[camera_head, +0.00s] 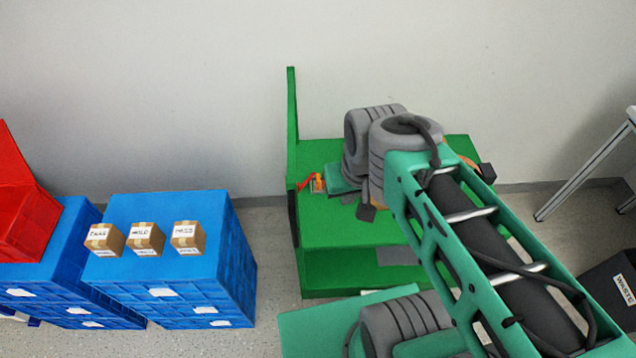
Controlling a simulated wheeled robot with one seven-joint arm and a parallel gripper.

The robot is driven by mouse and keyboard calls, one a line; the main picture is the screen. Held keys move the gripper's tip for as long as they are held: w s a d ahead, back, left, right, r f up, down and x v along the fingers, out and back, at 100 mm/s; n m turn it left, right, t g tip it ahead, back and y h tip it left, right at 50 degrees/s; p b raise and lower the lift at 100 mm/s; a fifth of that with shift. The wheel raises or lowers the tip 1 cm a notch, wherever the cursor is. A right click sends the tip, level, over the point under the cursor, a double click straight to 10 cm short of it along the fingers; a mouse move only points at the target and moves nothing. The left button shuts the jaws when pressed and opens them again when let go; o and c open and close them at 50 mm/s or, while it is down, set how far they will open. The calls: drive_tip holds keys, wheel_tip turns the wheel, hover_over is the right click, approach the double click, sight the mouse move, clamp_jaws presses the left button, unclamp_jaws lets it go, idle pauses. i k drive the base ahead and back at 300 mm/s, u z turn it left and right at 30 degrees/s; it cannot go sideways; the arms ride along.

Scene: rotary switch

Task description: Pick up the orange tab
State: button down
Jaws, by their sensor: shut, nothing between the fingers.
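A small orange piece (318,183), which looks like the orange tab, is at the left end of the green workbench top, close to its upright post. A thin red piece (306,181) is right beside it. My gripper (340,180) is low over the left part of the bench, just right of the orange piece. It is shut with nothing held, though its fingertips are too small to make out. I cannot tell whether it touches the orange piece. My grey wrist and green arm hide much of the bench top. Another orange bit (468,163) shows behind my arm at the right.
The green workbench (345,234) has a lower shelf and a tall post (292,120) at its left. Blue crates (160,207) at the left carry three labelled cardboard boxes (145,238). A red bin (22,215) stands far left. A dark waste bin (612,290) is at the right.

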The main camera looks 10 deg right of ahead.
sight(317, 186)
drive_tip(key=z, duration=1.2)
drive_tip(key=k, duration=1.25)
drive_tip(key=u, duration=2.05)
drive_tip(key=i, duration=0.5)
drive_tip(key=z, duration=0.1)
